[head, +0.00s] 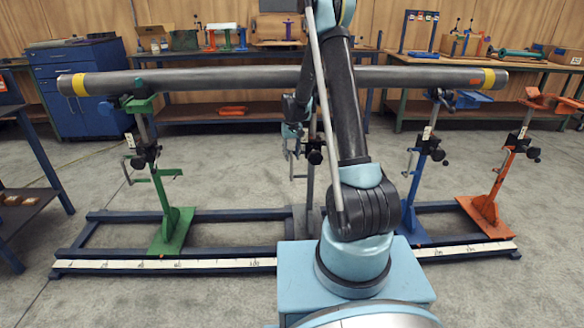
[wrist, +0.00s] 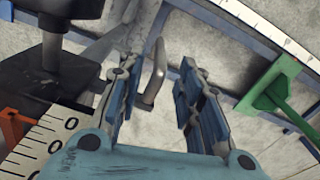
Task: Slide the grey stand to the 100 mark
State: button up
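The grey stand (head: 311,182) stands on the blue floor rail between the green and blue stands, mostly hidden behind my arm. Its top is hidden. My gripper (head: 292,158) hangs below the pipe, just left of its post. In the wrist view, my gripper (wrist: 156,72) is open, with a grey bent handle (wrist: 153,78) between its fingers, nearer the left one. I cannot tell whether they touch.
A long grey pipe (head: 210,80) with yellow bands lies across the stands. The green stand (head: 172,225) is left; the blue stand (head: 413,215) and orange stand (head: 487,205) are right. Benches and a blue cabinet (head: 85,85) line the back. Bare rail shows between green and grey stands.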

aim_at(292, 160)
jog(key=shift+f, duration=3.2)
jog(key=shift+c, duration=0.3)
grip_shut()
